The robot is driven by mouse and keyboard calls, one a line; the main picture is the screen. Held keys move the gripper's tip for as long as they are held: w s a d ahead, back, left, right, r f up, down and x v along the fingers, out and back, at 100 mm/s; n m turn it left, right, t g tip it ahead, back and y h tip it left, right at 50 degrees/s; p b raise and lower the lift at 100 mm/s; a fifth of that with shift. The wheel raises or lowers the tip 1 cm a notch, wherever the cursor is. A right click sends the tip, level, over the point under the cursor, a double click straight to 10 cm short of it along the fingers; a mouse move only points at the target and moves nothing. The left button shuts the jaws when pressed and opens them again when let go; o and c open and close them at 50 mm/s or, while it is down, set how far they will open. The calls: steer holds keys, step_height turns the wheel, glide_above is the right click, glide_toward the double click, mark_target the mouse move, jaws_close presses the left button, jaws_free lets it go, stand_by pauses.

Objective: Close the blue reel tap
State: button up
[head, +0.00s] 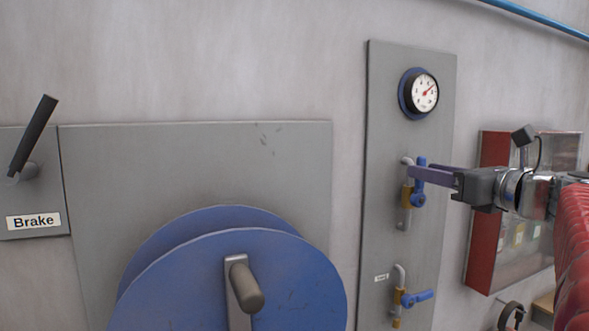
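Two taps with blue handles sit one above the other on a tall grey panel (383,140). The upper tap (417,200) has a brass body, and its blue handle points up, in line with its pipe. The lower tap (416,299) has its blue handle pointing sideways to the right, across its pipe. A small label beside the lower tap is too small to read. My gripper (413,174) reaches in from the right, with its purple fingers at the upper tap's handle and partly covering it. The fingers overlap in this view, so their opening and any grip are unclear.
A round gauge (424,92) is above the taps. A large blue reel (190,290) with a crank handle (246,287) is at lower left. A brake lever (33,135) is at far left. A red-framed cabinet (485,240) stands behind my arm at right.

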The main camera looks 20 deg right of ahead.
steer(key=shift+w, duration=0.15)
jaws_close()
stand_by(0.4)
stand_by(0.5)
